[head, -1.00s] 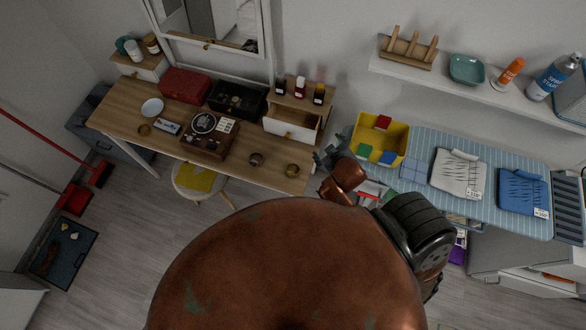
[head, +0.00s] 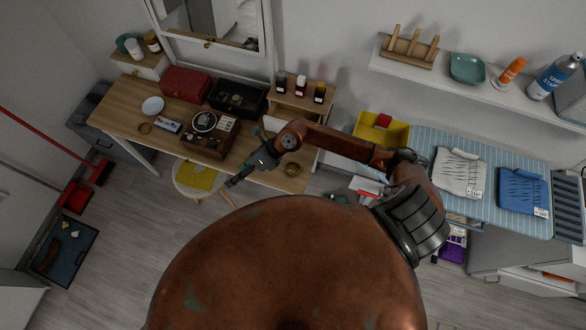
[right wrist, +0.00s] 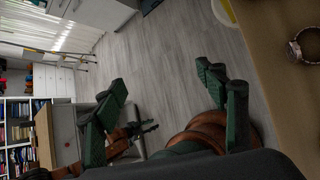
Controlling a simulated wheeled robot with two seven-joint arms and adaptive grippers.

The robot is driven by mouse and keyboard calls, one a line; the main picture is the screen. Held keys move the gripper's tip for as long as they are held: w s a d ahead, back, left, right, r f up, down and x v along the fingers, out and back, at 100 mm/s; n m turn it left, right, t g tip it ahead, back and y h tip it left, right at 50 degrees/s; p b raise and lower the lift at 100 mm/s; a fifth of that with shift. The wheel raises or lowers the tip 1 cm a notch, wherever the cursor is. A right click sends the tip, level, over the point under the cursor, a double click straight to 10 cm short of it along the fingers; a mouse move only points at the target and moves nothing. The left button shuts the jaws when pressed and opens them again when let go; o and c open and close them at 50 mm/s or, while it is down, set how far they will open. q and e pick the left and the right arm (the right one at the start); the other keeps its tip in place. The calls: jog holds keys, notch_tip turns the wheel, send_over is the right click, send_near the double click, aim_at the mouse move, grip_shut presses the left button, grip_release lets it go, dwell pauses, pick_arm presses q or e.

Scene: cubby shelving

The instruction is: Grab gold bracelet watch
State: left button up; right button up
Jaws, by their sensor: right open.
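A round gold-toned watch (head: 293,169) lies on the wooden desk near its front right corner. Another gold-toned ring-shaped piece (head: 145,128) lies at the desk's left end. My right gripper (head: 236,178) is open and empty at the desk's front edge, left of the nearer gold watch. Its green-padded fingers show in the right wrist view (right wrist: 162,80). That view also shows a banded watch (right wrist: 302,46) on the desk, right of the fingers and apart from them; it looks silvery. A small dark jaw-like part, perhaps my left gripper (right wrist: 145,130), shows beyond the fingers.
The desk (head: 125,105) also bears a brown watch box (head: 205,146), a red box (head: 186,84), a black box (head: 238,97) and a white bowl (head: 152,105). A stool (head: 200,177) with a yellow top stands under the front edge. An ironing board (head: 425,140) is right.

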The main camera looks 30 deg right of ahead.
jog(key=d+f+n+g+h, duration=0.1)
jog(key=d+f+h, duration=0.2)
jog(key=d+f, duration=0.3)
jog(key=n+g+h, duration=0.1)
jog(key=g+h, duration=0.1)
jog(key=h, duration=0.4)
send_near(293, 168)
jog(key=shift+w+a+f, duration=0.15)
jog(key=shift+f, duration=0.95)
jog(key=f, duration=0.2)
jog(key=f+p, duration=0.1)
jog(key=f, duration=0.2)
jog(key=shift+s+p, duration=0.25)
jog(key=shift+p, duration=0.05)
jog(key=shift+f, duration=0.45)
jog(key=c, duration=1.3)
